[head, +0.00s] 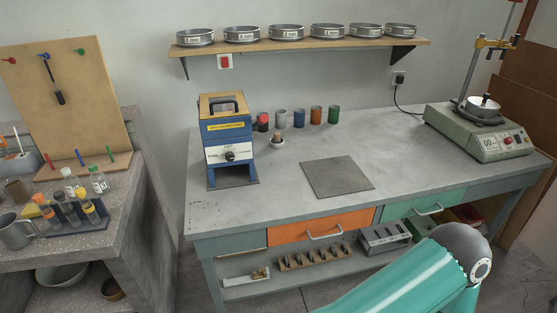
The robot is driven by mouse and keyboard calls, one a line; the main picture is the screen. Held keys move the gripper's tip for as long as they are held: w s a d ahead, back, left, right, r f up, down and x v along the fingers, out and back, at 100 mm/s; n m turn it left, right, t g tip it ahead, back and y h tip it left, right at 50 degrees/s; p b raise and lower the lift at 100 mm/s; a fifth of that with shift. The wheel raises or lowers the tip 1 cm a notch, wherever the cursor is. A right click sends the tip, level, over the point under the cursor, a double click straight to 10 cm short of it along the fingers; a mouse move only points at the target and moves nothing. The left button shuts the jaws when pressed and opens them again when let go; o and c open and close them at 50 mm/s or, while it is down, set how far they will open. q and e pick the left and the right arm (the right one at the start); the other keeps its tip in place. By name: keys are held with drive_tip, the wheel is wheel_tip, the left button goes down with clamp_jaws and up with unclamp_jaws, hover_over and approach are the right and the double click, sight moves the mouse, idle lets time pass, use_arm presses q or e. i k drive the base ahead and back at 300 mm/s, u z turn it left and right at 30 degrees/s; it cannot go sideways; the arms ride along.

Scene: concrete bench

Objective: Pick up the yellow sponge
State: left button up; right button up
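I cannot make out the yellow sponge for certain. A small yellow object (31,211) lies on the left bench beside the dark tube rack, partly hidden by the things around it; it is too small to tell whether it is the sponge. Neither of my grippers shows in the head view. Only a teal link of one of my arms, with a grey joint, shows at the bottom right.
The left bench (125,205) holds a grey mug (14,232), bottles and a tube rack (78,226). The concrete bench (260,205) carries a blue machine (228,140), several coloured cups, a grey plate (338,177) and a green device (478,135). Its front middle is mostly clear.

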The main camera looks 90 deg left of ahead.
sight(31, 211)
drive_tip(key=z, duration=0.25)
drive_tip(key=i, duration=0.7)
drive_tip(key=u, duration=2.1)
drive_tip(key=i, duration=0.35)
drive_tip(key=u, duration=2.7)
drive_tip(key=i, duration=0.2)
drive_tip(key=u, duration=0.9)
drive_tip(key=k, duration=0.45)
drive_tip(key=u, duration=0.55)
drive_tip(key=i, duration=1.2)
drive_tip(key=z, duration=0.2)
